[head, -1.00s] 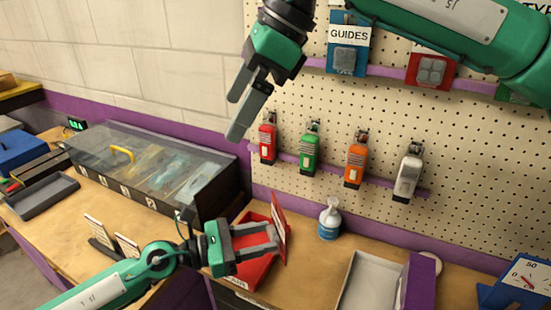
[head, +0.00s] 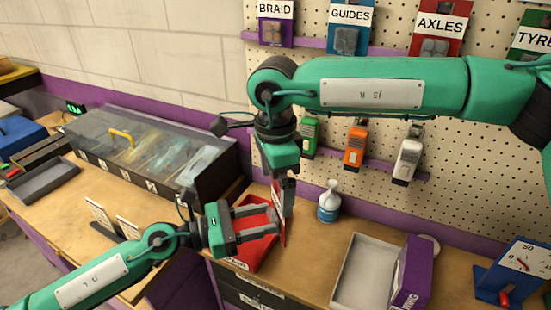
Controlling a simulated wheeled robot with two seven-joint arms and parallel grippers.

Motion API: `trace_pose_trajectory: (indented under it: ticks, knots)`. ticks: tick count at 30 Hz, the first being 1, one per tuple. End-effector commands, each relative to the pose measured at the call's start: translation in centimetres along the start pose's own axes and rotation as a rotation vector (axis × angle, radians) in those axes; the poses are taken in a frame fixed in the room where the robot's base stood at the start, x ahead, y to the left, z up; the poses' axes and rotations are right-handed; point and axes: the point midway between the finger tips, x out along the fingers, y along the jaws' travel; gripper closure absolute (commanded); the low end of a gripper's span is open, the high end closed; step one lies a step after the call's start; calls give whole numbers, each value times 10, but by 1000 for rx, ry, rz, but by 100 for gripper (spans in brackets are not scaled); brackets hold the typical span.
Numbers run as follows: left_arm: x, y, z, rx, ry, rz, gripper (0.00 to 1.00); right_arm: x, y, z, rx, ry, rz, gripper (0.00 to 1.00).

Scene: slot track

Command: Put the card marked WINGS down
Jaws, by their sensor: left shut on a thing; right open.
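My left gripper (head: 262,226) is shut on a thin red card (head: 279,228), held upright and nearly edge-on above the red tray (head: 250,256). The card's printed face is turned away, so I cannot read whether it says WINGS. My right gripper (head: 285,202) points down at the card's upper part, with its fingers close to the card. It is open; whether a finger touches the card I cannot tell. My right gripper hides part of the card's top.
An open grey box (head: 362,272) is further right. A clear-lidded case (head: 150,150) and a rack with white cards (head: 98,213) are left. Labelled packs, like GUIDES (head: 350,18), hang on the pegboard.

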Motion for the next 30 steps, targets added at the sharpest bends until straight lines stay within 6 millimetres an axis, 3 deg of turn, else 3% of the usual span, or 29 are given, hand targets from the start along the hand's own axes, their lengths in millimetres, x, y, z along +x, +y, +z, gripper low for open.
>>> trace_pose_trajectory:
  ticks: [6,17,18,24,26,27,30]
  knots:
    - [0,0,0,0,0,0,76,25,0,0,0,0,0,0]
    - [0,0,0,0,0,0,76,31,0,0,0,-1,-1,0]
    - [0,0,0,0,0,0,76,31,0,0,0,-1,-1,2]
    - [0,0,0,0,0,-1,75,31,0,0,0,-1,-2,41]
    - [0,-1,0,0,0,-2,75,31,0,0,0,-1,-2,42]
    - [0,-1,0,0,0,-2,51,30,-1,0,0,-1,-2,42]
    - [0,-1,0,0,0,-2,32,30,-1,0,0,-1,-2,42]
